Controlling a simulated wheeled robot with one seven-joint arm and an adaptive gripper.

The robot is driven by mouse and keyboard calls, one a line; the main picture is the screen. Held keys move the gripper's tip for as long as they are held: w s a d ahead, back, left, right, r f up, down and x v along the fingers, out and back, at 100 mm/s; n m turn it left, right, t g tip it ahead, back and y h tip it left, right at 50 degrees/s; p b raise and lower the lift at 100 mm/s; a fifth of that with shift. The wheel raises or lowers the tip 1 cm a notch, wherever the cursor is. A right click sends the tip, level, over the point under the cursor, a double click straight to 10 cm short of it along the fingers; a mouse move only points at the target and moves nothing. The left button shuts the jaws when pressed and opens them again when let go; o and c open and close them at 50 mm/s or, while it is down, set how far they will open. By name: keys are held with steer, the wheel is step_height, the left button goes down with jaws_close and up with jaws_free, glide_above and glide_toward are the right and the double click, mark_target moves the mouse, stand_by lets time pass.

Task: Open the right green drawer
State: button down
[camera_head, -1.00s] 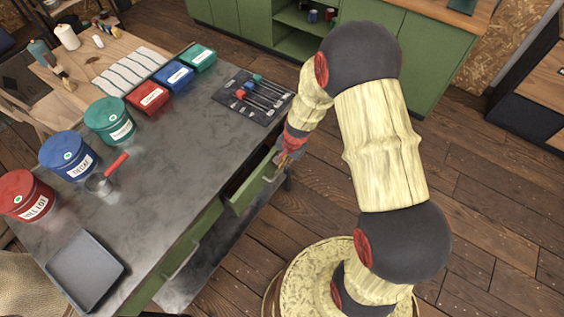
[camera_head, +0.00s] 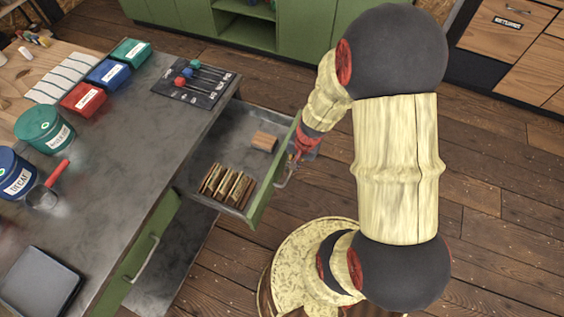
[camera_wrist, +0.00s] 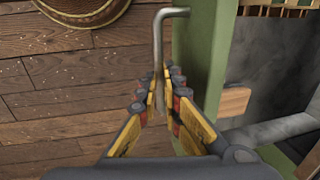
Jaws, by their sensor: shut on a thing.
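The right green drawer (camera_head: 271,180) is pulled well out from the metal-topped bench, with its inside showing in the head view. Its metal handle (camera_head: 285,177) is on the front, and my gripper (camera_head: 299,160) is at it. In the wrist view the bent handle (camera_wrist: 159,45) runs in between the fingers of my gripper (camera_wrist: 160,95), which is shut on it. The green drawer front (camera_wrist: 203,50) stands just right of the fingers. The other green drawer (camera_head: 145,250), nearer in the head view, is shut.
A wooden block (camera_head: 264,142) and several upright wooden pieces (camera_head: 226,186) are in the drawer. The bench top (camera_head: 130,150) bears tins, small boxes, a scoop (camera_head: 45,192) and a grey tray (camera_head: 40,280). Wooden floor (camera_head: 480,200) is clear on the right.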

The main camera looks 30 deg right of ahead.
steer(key=shift+s+d+f, duration=0.1)
steer(key=shift+s+d, duration=0.2)
steer(key=shift+s, duration=0.25)
steer(key=c, duration=1.9)
jaws_free()
steer(key=shift+w, duration=0.1)
steer(key=r, duration=0.4)
steer(key=s+d+r, duration=0.1)
steer(key=r, duration=0.6)
steer(key=shift+s+d+r, duration=0.2)
steer(key=shift+s+r, duration=0.2)
